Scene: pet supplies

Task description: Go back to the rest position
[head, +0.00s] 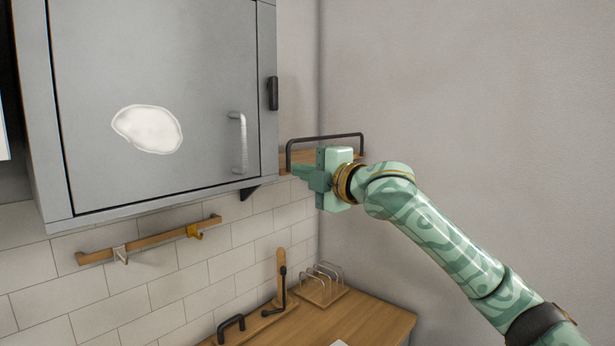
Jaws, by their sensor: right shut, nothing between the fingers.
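My right gripper (301,171) is green and shut, with nothing between its fingers. It points left and is raised in front of a small wooden shelf (290,158) with a black rail, just right of the grey wall cabinet (200,60). My right arm reaches in from the lower right corner. The cabinet door is closed and has a metal handle (238,142) and a pale irregular patch (147,129). My left gripper is not in view.
Below, a wooden counter (370,322) carries a wire rack (322,284) and a wooden board with a black handle (231,327). A wooden hook rail (150,241) is on the white tiled wall. The space before the bare right wall is free apart from my arm.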

